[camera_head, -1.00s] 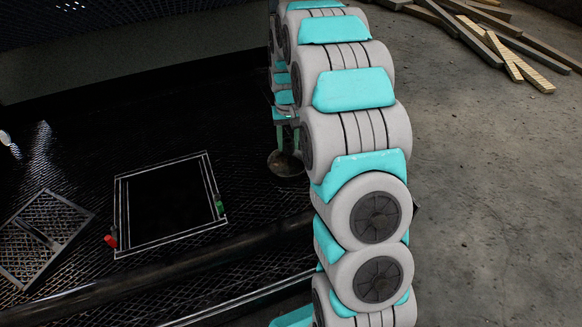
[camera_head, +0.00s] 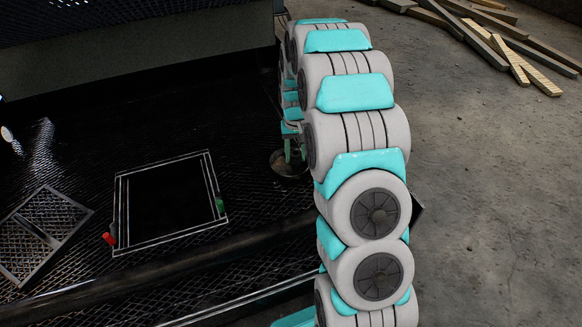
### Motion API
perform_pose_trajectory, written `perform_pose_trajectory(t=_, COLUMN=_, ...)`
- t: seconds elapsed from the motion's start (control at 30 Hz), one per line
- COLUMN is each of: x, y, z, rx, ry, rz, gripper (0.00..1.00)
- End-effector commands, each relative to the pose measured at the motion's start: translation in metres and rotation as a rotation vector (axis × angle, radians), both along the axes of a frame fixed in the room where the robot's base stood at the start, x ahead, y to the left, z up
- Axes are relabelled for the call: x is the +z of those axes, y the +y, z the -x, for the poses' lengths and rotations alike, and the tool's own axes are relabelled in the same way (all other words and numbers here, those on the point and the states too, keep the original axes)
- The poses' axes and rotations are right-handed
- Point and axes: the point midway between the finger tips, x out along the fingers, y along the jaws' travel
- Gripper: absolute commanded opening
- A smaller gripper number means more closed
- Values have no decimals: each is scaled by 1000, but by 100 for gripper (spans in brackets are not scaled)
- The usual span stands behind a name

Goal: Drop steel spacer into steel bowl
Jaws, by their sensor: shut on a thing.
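The steel bowl (camera_head: 283,172) is a small dark round dish on the black mesh floor of the enclosure, left of my arm. My gripper (camera_head: 296,157) points down at the bowl, with its fingertips over or just inside the rim; I cannot tell which. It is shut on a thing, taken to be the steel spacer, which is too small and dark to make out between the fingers. My arm hides part of the area right of the bowl.
A square frame with a dark opening (camera_head: 168,204) lies left of the bowl, with a green piece (camera_head: 220,207) and a red piece (camera_head: 109,238) at its edges. A mesh panel (camera_head: 42,232) lies far left. A dark rail (camera_head: 150,272) crosses in front. Planks (camera_head: 500,40) lie back right.

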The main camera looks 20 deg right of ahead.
Motion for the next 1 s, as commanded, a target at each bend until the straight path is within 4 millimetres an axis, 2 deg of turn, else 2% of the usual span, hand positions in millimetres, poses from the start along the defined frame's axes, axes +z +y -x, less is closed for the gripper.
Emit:
perform_pose_trajectory(t=0.07, x=1, y=0, z=0, rx=0, ry=0, rz=0, gripper=0)
perform_pose_trajectory(t=0.1, x=0, y=0, z=0, rx=0, ry=0, rz=0, gripper=46)
perform_pose_trajectory(t=0.37, x=0, y=0, z=0, rx=0, ry=1, rz=0, gripper=76)
perform_pose_trajectory(t=0.4, x=0, y=0, z=0, rx=0, ry=1, rz=0, gripper=78)
perform_pose_trajectory(t=0.77, x=5, y=0, z=0, rx=0, ry=1, rz=0, gripper=78)
perform_pose_trajectory(t=1.0, x=35, y=0, z=-1, rx=0, ry=-3, rz=1, gripper=78)
